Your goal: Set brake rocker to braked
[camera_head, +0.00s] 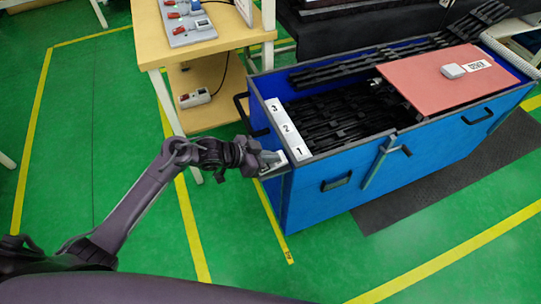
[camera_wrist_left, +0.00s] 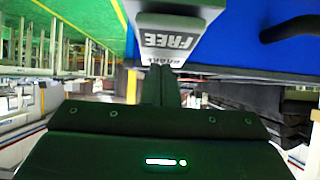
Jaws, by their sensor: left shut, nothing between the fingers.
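The brake rocker (camera_wrist_left: 172,22) is a grey piece on the blue cart's end, seen close in the left wrist view. Its face reads FREE upside down, with a second, partly hidden label below that looks like BRAKED. In the head view the rocker's pale housing (camera_head: 274,171) shows at the cart's near left corner, partly covered by my gripper. My left gripper (camera_head: 270,157) is shut and empty, right at the rocker. In the wrist view its fingertips (camera_wrist_left: 160,72) are at the BRAKED end; I cannot tell whether they touch. My right gripper is not in view.
The blue cart (camera_head: 310,205) holds black trim parts (camera_head: 340,120) and a reddish board (camera_head: 440,78). A black handle (camera_head: 240,110) sticks out on its left end. A wooden table (camera_head: 155,50) stands behind left. Green floor is free in front.

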